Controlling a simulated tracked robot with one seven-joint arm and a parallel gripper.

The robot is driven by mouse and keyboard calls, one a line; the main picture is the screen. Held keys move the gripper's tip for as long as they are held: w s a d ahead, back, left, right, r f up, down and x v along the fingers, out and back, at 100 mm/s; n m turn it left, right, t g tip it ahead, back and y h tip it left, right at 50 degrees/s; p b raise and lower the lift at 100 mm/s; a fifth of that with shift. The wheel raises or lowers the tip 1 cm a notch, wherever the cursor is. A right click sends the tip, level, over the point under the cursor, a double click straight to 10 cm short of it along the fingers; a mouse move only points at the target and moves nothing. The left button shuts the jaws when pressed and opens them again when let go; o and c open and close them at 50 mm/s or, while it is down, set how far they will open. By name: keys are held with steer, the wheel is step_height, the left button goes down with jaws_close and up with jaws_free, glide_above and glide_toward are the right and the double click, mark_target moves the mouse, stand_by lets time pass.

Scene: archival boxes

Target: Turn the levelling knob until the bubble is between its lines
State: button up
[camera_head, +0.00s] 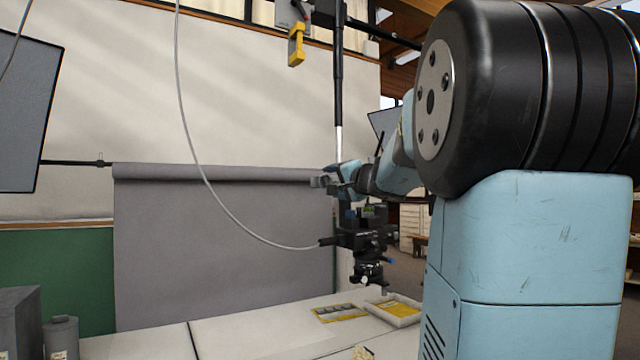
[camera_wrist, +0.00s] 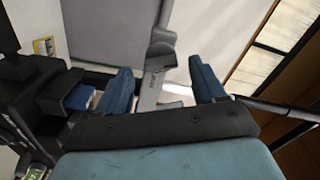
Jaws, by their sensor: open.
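A dark camera rig (camera_head: 362,238) hangs from a black-and-silver pole over the white table. It has a small yellow-green spot on its upper part that may be the bubble level; the bubble is too small to read. My gripper (camera_head: 332,178) is just above the rig, beside the pole. In the wrist view my gripper (camera_wrist: 161,64) is open, its two blue fingers apart. A grey part with a rounded end (camera_wrist: 158,52) shows between them; I cannot tell whether it is the levelling knob.
A grey cable (camera_head: 208,180) curves down to the rig. A yellow-lined tray (camera_head: 402,310) and a yellow card (camera_head: 340,313) lie on the white table (camera_head: 240,325) below. A grey backdrop (camera_head: 225,245) hangs behind. Grey containers (camera_head: 62,338) stand at the lower left.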

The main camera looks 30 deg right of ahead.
mark_target(326, 181)
steer(key=shift+w+a, duration=0.1)
steer(key=shift+w, duration=1.2)
